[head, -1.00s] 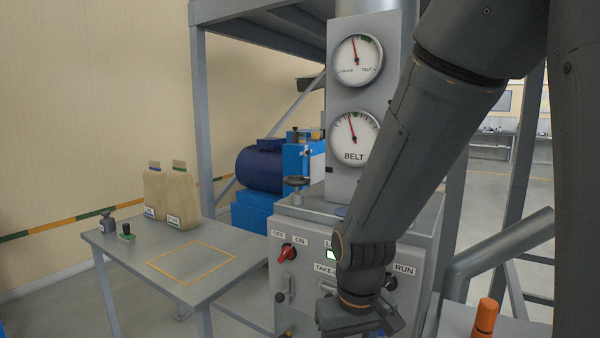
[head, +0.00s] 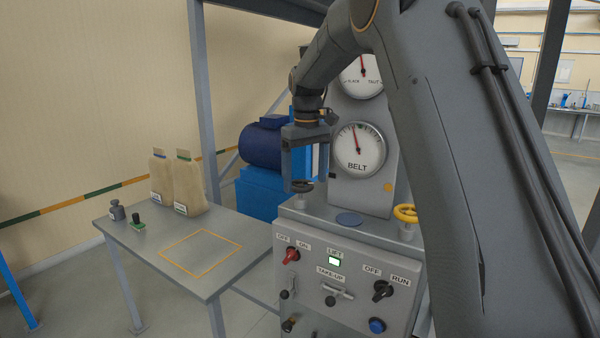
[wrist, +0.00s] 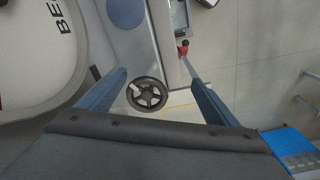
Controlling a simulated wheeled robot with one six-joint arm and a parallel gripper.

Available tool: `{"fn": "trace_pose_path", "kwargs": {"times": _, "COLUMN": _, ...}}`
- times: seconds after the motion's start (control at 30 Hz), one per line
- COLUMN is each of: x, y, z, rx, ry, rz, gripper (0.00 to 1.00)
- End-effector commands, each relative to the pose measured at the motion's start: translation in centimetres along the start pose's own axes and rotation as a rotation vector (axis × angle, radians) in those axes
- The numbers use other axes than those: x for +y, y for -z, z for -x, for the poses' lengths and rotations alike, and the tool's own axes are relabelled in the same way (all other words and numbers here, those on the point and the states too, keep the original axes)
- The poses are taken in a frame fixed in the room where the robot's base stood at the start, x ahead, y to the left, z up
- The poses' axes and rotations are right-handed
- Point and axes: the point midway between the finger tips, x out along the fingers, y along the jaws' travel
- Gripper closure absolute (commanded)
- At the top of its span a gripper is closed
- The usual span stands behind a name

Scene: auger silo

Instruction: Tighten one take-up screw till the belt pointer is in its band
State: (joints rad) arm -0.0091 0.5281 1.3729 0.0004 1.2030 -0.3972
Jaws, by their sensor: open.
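The BELT dial (head: 358,150) faces me on the grey column, its red pointer near the top and a little left. I cannot tell whether it is inside a band. A dark take-up handwheel (head: 302,187) sits on the cabinet's left top edge. A yellow handwheel (head: 406,213) sits on the right. My gripper (head: 306,181) is open and points down over the dark wheel. In the wrist view the dark spoked wheel (wrist: 147,94) appears between my two blue-grey fingers (wrist: 156,78), nearer the left one. Whether they touch it is unclear.
The upper SLACK/TAUT dial (head: 361,76) is partly hidden by my arm. The cabinet front (head: 345,262) carries switches, a lit LIFT display (head: 334,261) and a TAKE-UP lever. A steel table (head: 165,240) with two bags stands left; a blue motor (head: 262,147) stands behind.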

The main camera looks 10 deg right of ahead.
Motion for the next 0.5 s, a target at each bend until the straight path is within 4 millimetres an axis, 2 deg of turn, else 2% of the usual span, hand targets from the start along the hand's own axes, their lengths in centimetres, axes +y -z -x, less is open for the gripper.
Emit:
{"fn": "trace_pose_path", "kwargs": {"times": 0.1, "x": 1.0, "y": 2.4, "z": 2.3, "rx": -0.013, "ry": 0.005, "rz": 0.048, "gripper": 0.16}}
{"fn": "trace_pose_path", "kwargs": {"times": 0.23, "x": 1.7, "y": 3.9, "z": 4.1, "rx": -0.025, "ry": 0.011, "rz": 0.09, "gripper": 0.16}}
{"fn": "trace_pose_path", "kwargs": {"times": 0.37, "x": 2.0, "y": 4.5, "z": 5.0, "rx": -0.033, "ry": 0.015, "rz": 0.112, "gripper": 0.16}}
{"fn": "trace_pose_path", "kwargs": {"times": 0.5, "x": 2.2, "y": 4.6, "z": 4.7, "rx": -0.037, "ry": 0.018, "rz": 0.116, "gripper": 0.16}}
